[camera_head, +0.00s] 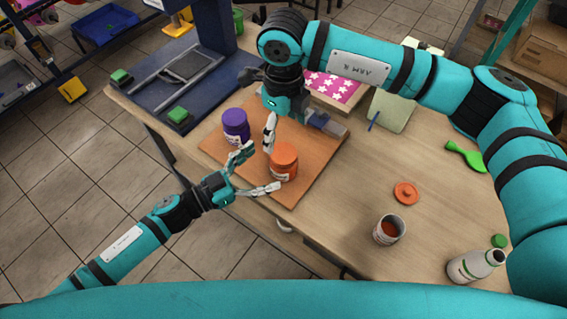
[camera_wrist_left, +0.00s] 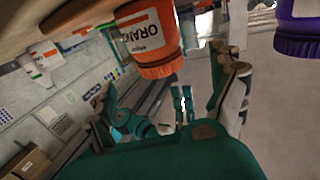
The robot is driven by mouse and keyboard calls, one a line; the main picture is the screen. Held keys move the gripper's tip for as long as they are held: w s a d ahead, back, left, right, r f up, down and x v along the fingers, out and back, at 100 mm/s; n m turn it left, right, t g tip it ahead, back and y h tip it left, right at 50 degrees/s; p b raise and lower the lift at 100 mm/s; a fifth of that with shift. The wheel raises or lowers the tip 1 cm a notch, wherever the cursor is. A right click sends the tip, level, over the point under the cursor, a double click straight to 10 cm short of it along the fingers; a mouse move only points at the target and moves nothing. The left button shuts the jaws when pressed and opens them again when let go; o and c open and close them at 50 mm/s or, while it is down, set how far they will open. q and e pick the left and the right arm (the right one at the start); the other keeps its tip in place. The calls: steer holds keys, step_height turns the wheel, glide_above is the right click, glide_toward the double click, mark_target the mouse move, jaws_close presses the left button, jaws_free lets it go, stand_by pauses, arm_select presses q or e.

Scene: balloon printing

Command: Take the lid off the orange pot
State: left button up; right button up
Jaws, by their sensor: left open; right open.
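The orange pot (camera_head: 284,166) stands upright on the brown board, with an orange top; its label shows in the left wrist view (camera_wrist_left: 146,36). My right gripper (camera_head: 286,134) is open, pointing down just behind and above the pot.
A purple pot (camera_head: 236,127) stands close behind my left gripper. An orange disc (camera_head: 406,193), a cup with orange-brown contents (camera_head: 389,231) and a white bottle (camera_head: 474,266) are on the right of the table. A blue press (camera_head: 190,75) stands behind left. The table's middle right has free room.

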mark_target(272, 161)
arm_select(q)
steer(key=x, duration=0.6)
steer(key=shift+w+d, duration=0.15)
jaws_close()
arm_select(e)
steer(key=m, duration=0.4)
steer(key=shift+f, duration=0.15)
steer(key=shift+f+m, duration=0.3)
steer(key=shift+f, duration=3.6)
